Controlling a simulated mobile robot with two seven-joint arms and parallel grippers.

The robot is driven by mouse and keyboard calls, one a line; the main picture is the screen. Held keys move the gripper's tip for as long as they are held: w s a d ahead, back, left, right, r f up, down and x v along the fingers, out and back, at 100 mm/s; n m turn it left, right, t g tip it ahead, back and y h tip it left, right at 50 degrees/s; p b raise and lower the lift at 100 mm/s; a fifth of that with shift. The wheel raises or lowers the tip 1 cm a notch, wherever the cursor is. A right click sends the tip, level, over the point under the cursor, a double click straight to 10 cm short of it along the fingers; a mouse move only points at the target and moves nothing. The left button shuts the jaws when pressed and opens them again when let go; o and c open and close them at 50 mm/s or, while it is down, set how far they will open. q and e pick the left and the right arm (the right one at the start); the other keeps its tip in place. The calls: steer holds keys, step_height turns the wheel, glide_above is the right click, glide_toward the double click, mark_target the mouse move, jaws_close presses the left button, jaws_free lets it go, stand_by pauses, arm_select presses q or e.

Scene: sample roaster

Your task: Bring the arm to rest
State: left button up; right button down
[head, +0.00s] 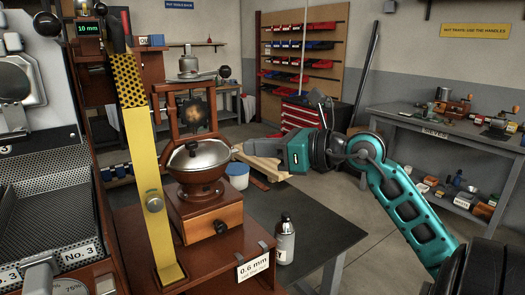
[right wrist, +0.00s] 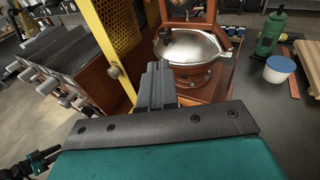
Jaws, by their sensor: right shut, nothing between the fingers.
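My right arm comes in from the right with its teal links. Its gripper (head: 276,146) is in mid-air to the right of the wooden grinder (head: 207,222). In the right wrist view the two dark fingers (right wrist: 158,84) are pressed together with nothing between them. The grinder's round metal bowl with a domed lid (right wrist: 193,48) shows beyond the fingertips. I cannot tell the exact gap to it. My left gripper does not show in the head view.
A yellow upright panel (head: 142,190) stands left of the grinder. A grey workbench (head: 400,118) with tools is at the right. Open floor lies between.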

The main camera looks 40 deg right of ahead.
steer(key=shift+s, duration=0.4)
steer(key=a+f+m+t+h, duration=0.15)
steer(key=a+f+m, duration=0.25)
steer(key=f+m, duration=0.9)
steer(key=a+f+m+t+h, duration=0.15)
steer(key=a+f+m, duration=0.25)
steer(key=f+m, duration=0.9)
steer(key=s+a+f+m+g, duration=0.4)
steer(key=s+a+f+m, duration=0.1)
steer(key=f, duration=0.3)
steer(key=s+a+f+m+g, duration=0.3)
steer(key=s+a+f+m, duration=0.2)
steer(key=a+f+m, duration=0.1)
steer(key=shift+s+a+f+g+p, duration=0.35)
steer(key=shift+a+f+g, duration=0.05)
steer(key=shift+a+f, duration=0.5)
